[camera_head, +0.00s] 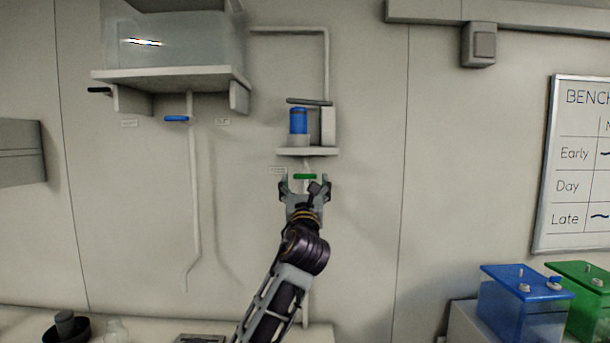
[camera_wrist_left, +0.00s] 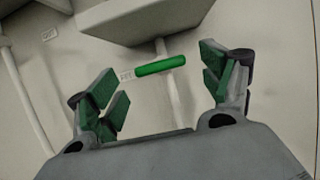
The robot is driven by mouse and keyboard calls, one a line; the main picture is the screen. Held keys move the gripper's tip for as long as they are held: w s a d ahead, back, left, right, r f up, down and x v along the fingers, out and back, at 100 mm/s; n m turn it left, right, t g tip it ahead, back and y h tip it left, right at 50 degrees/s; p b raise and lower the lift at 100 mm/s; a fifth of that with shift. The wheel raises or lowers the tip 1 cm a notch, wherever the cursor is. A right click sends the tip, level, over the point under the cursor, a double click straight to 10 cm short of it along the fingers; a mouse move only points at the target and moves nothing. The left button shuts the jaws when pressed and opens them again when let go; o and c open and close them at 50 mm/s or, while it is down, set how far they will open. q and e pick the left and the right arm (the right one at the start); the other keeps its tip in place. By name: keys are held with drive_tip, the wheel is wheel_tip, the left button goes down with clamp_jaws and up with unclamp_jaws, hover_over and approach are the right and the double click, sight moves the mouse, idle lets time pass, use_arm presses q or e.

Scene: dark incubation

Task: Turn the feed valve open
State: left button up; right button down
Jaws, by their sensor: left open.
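A green valve handle (camera_head: 305,177) sits on a thin vertical pipe on the wall, under a small shelf, and lies level across the pipe. In the left wrist view the green handle (camera_wrist_left: 160,65) lies between and beyond the fingers, with a small label beside its left end. My left gripper (camera_head: 305,186) is open just in front of and below the handle. In the wrist view its green-padded fingers (camera_wrist_left: 165,85) are wide apart and hold nothing. I cannot tell whether they touch the handle. My right gripper is not in view.
Above is the small shelf (camera_head: 308,152) with a blue cylinder (camera_head: 298,121). To the left, a blue handle (camera_head: 176,119) hangs on a pipe under a clear tank (camera_head: 175,42). Blue (camera_head: 522,300) and green-lidded (camera_head: 588,285) boxes stand at the lower right. The wall right of the handle is clear.

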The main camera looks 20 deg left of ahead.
sight(305, 178)
use_arm(q)
drive_tip(key=shift+p+x, duration=0.45)
drive_tip(key=shift+x, duration=1.7)
drive_tip(key=c, duration=1)
drive_tip(key=shift+c, duration=0.2)
